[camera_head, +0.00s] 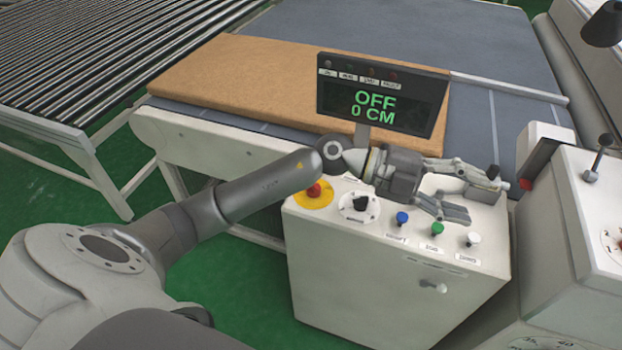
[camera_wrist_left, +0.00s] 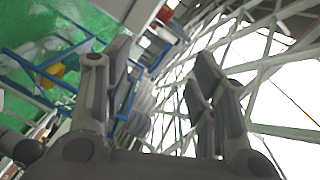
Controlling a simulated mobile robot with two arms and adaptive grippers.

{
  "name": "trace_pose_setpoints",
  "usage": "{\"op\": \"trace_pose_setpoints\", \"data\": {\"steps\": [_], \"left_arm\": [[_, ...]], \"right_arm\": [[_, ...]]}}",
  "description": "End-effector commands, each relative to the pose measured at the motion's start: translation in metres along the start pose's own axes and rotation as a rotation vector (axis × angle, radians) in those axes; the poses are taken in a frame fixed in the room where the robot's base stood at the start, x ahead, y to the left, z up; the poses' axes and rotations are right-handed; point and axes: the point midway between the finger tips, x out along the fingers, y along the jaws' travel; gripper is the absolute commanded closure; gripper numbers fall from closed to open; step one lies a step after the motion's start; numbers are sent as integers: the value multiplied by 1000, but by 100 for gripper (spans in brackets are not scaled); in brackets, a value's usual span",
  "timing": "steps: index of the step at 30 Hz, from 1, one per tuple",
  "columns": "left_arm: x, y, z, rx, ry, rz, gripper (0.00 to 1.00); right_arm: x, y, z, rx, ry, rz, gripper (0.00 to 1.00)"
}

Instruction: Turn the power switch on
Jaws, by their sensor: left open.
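A white control box (camera_head: 395,275) stands at the centre right. On its sloped top are a black rotary knob (camera_head: 361,202), probably the power switch, a red emergency button on a yellow base (camera_head: 314,192), and blue (camera_head: 402,219), green (camera_head: 437,229) and white (camera_head: 473,239) buttons. A display (camera_head: 378,97) above reads OFF and 0 CM. My left gripper (camera_head: 480,194) is open and empty above the box's right part, pointing right. The left wrist view shows its spread fingers (camera_wrist_left: 160,90) with nothing between them. My right gripper is not in view.
A brown mattress-like slab (camera_head: 240,72) lies on the grey table (camera_head: 505,115) behind the box. A roller conveyor (camera_head: 60,95) is at upper left. A white machine (camera_head: 575,215) with a lever stands close on the right. Green floor (camera_head: 240,275) is clear left of the box.

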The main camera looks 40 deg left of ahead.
Motion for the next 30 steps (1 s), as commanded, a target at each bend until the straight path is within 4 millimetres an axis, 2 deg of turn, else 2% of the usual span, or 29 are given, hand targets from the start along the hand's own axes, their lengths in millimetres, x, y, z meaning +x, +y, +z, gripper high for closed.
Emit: {"op": "trace_pose_setpoints", "data": {"steps": [5,8,9,12,15,19,21,24,30], "left_arm": [[-39,45,46,34,-103,422,47],[-82,62,77,11,-217,648,47],[-102,66,89,-7,-272,733,47],[-158,69,114,-66,-427,922,47],[-211,64,129,-137,-577,1065,47],[-262,55,137,-219,-730,1180,47],[-279,51,137,-250,-782,1215,47],[-290,50,138,-275,-819,1240,47],[-291,71,145,-283,-823,1251,47]], "right_arm": [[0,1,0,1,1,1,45],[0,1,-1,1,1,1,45],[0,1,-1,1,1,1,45],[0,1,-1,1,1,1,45],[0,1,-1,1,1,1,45],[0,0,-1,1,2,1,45],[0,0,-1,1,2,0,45],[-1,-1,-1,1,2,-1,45],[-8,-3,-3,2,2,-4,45]]}}
